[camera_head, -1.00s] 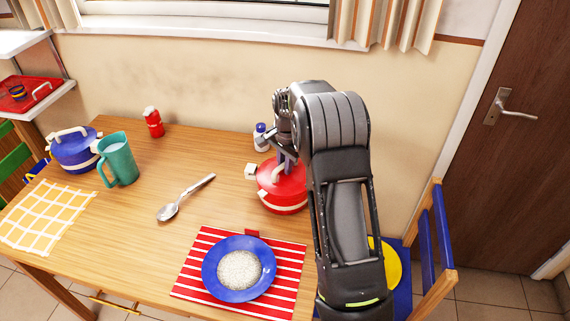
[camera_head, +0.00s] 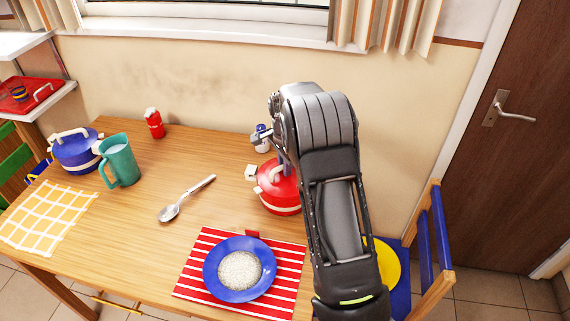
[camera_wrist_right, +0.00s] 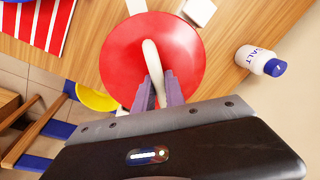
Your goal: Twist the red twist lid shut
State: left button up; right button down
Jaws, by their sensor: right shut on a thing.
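The red twist lid (camera_wrist_right: 122,55) is seen from above in the right wrist view, round with a pale bar handle (camera_wrist_right: 150,58) across its top. My right gripper (camera_wrist_right: 158,92) is shut on the near part of this handle, a purple-grey finger on each side. In the head view the red pot (camera_head: 277,192) stands upright at the back right of the table, partly hidden by my right arm. The fingertips and most of the lid are hidden there. My left gripper is not in view.
A salt bottle (camera_wrist_right: 260,61) stands beside the pot. A blue plate (camera_head: 211,278) with rice lies on a striped red mat in front. A spoon (camera_head: 172,212), a teal mug (camera_head: 121,164) and a blue pot (camera_head: 75,155) are to the left. A chair (camera_head: 438,240) stands at right.

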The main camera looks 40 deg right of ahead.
dwell(0.3)
jog(key=shift+r+m+p, duration=0.1)
jog(key=shift+m+p, duration=0.4)
jog(key=shift+m, duration=0.9)
jog(key=shift+m+g+h+p, duration=0.3)
jog(key=shift+m+p, duration=0.2)
jog(key=shift+m, duration=0.9)
jog(key=shift+p, duration=0.4)
